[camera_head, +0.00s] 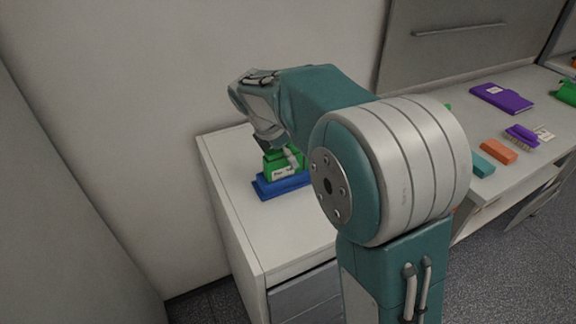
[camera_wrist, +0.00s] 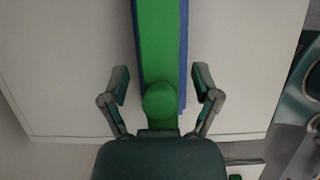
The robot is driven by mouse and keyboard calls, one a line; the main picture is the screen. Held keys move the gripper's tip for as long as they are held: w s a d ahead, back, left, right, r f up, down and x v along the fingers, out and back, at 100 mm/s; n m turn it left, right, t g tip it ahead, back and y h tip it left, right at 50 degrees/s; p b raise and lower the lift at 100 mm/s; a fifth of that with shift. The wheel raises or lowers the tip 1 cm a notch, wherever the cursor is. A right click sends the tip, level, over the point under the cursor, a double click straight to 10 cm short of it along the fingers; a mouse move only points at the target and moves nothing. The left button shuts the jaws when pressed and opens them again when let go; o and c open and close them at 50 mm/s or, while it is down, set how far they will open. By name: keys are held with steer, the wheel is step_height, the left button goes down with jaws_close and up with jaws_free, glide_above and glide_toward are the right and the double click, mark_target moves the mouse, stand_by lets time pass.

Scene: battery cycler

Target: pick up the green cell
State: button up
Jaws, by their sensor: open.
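The green cell (camera_head: 284,171) sits in a blue holder (camera_head: 269,188) on the left part of the white counter. It carries a pale label on its side. In the wrist view the green cell (camera_wrist: 159,45) runs up the middle of the picture, with a rounded green end towards my palm and the blue holder (camera_wrist: 184,60) showing along its edges. My gripper (camera_wrist: 160,84) is open, with one finger on each side of the cell and a gap on both sides. In the head view my gripper (camera_head: 278,152) is directly above the cell, and my arm partly hides it.
The white counter (camera_head: 233,159) is clear around the holder, with a wall behind it. Further right lie a purple book (camera_head: 501,98), a purple brush (camera_head: 522,135), an orange block (camera_head: 498,151) and a teal block (camera_head: 482,164). A grey cabinet (camera_head: 460,40) hangs above.

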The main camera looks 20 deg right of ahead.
jaws_close()
steer(key=shift+r, duration=0.1)
steer(key=shift+r, duration=0.25)
step_height(320, 180, up, 3)
steer(key=shift+f, duration=0.1)
steer(key=s+r, duration=0.9)
steer(key=s, duration=0.5)
steer(key=shift+r, duration=0.2)
